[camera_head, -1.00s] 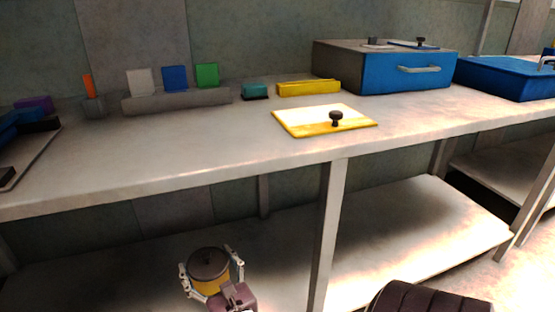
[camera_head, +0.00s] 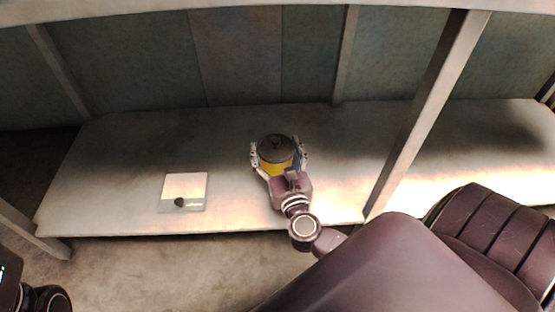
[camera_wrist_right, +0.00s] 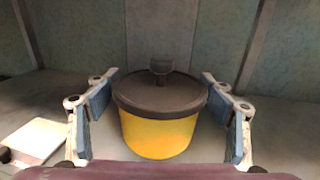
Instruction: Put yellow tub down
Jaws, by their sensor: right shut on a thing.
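The yellow tub (camera_head: 275,168) has a dark grey lid with a knob. It is upright over the lower shelf (camera_head: 120,135), left of the slanting post. In the right wrist view the tub (camera_wrist_right: 158,137) fills the middle, between the two fingers. My right gripper (camera_head: 278,155) is shut on the tub, one finger on each side. The tub's underside is hidden, so I cannot tell whether it touches the shelf. My left gripper is not in view.
A pale square plate (camera_head: 190,183) with a black knob lies on the lower shelf to the left. A metal post (camera_head: 425,115) stands to the right. The upper table's edge (camera_head: 250,8) crosses the top. The shelf between plate and tub is clear.

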